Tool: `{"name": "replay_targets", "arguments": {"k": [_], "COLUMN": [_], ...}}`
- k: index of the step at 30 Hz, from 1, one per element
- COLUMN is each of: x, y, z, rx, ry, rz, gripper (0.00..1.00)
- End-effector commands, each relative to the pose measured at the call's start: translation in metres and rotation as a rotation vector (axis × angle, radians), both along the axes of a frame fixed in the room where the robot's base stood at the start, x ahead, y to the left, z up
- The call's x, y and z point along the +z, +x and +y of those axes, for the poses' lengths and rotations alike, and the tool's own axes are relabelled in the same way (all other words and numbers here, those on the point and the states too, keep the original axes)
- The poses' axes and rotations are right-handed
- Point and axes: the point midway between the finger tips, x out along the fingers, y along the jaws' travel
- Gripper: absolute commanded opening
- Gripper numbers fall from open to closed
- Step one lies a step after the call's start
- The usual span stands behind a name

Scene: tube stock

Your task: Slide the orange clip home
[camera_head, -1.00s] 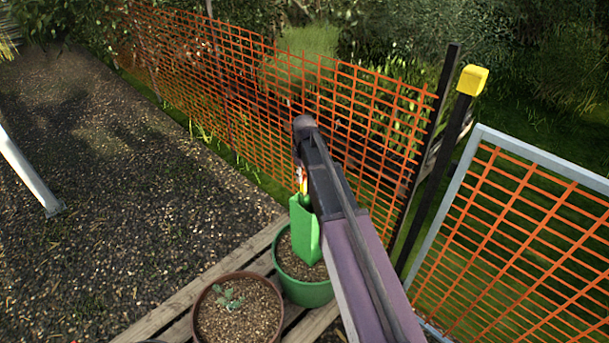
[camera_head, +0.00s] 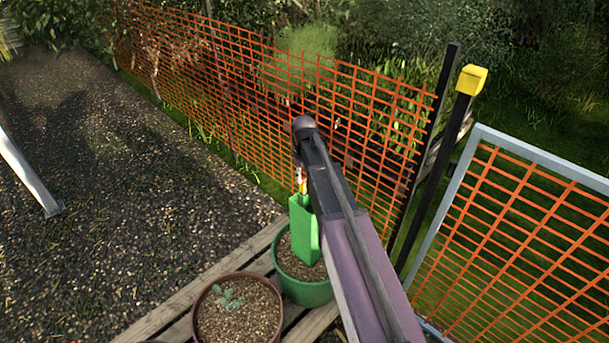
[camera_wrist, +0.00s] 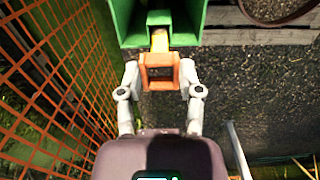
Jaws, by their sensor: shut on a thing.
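The orange clip (camera_wrist: 157,60) is between the two pale fingers of my gripper (camera_wrist: 160,78) in the wrist view. My gripper is shut on its square, framed rear part. The clip's narrow tongue points up the picture to a green housing (camera_wrist: 123,22) and overlaps its inner green block (camera_wrist: 159,17). How deep the tongue sits I cannot tell. In the head view the green housing (camera_head: 303,230) stands upright beside my arm, above a green pot. A small orange-yellow bit shows at its top; my arm hides most of the gripper there.
A green pot (camera_head: 304,292) and a brown pot (camera_head: 232,276) with a seedling stand on wooden slats (camera_head: 180,307). Orange mesh fencing (camera_head: 250,90) runs behind. A black post with a yellow cap (camera_head: 472,80) and a grey-framed mesh panel (camera_head: 530,151) are at right. Open gravel lies left.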

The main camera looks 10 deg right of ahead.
Motion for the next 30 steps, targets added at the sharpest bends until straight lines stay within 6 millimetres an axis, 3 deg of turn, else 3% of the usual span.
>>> {"name": "replay_targets", "arguments": {"k": [30], "x": [-0.018], "y": [0.0], "z": [0.001], "rx": [0.002], "ry": [0.0], "rz": [0.0], "gripper": [0.31]}}
